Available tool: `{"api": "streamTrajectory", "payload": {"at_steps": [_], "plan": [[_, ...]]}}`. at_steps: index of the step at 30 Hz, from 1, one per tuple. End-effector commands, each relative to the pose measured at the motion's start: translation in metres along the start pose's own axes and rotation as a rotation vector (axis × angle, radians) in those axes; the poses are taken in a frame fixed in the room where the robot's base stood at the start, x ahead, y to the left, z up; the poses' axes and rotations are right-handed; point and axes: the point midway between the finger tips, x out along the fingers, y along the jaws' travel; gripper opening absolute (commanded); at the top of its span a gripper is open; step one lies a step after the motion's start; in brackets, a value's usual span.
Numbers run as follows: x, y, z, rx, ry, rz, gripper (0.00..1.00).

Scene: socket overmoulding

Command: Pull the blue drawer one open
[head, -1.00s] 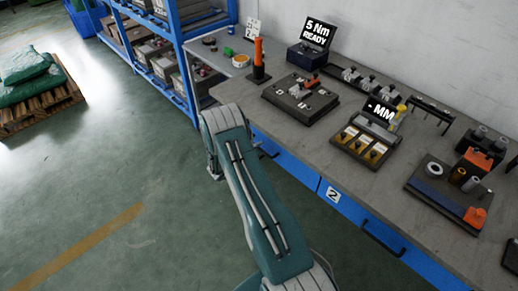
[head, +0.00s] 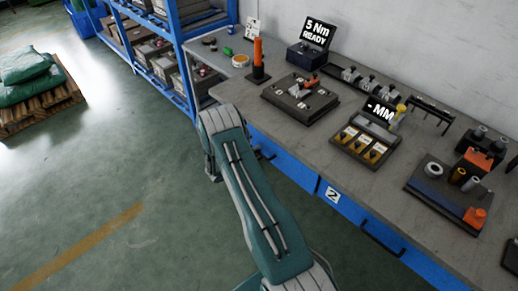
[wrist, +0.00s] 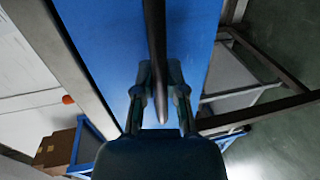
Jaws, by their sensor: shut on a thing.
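The blue drawer one (head: 292,167) is in the bench front, left of the "2" label in the head view; my arm hides part of it. Its blue front (wrist: 103,35) fills the upper middle of the wrist view. A dark bar handle (wrist: 155,30) runs down the picture across that front. My gripper (wrist: 160,76) has one finger on each side of the handle and is shut on it. In the head view my gripper is hidden behind my arm. I cannot tell whether the drawer stands out from the bench.
A second blue drawer with a dark handle (head: 383,240) and a "2" label (head: 333,194) is to the right. The grey benchtop (head: 345,185) carries several fixtures and displays. A blue shelf rack (head: 185,60) stands at the back left. The green floor (head: 120,170) left of my arm is clear.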

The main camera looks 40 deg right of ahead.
Motion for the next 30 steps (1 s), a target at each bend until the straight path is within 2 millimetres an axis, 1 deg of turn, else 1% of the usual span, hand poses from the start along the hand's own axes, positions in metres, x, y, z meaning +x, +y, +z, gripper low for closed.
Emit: {"api": "streamTrajectory", "payload": {"at_steps": [1,5,8,30], "plan": [[-0.01,-0.005,0.0,-0.007,0.005,-0.007,0.0],[-0.037,-0.011,0.0,-0.009,0.007,-0.007,0.0],[-0.062,-0.017,0.0,-0.009,0.008,-0.008,0.0],[-0.264,-0.06,0.002,-0.009,0.007,-0.009,0.0]]}}
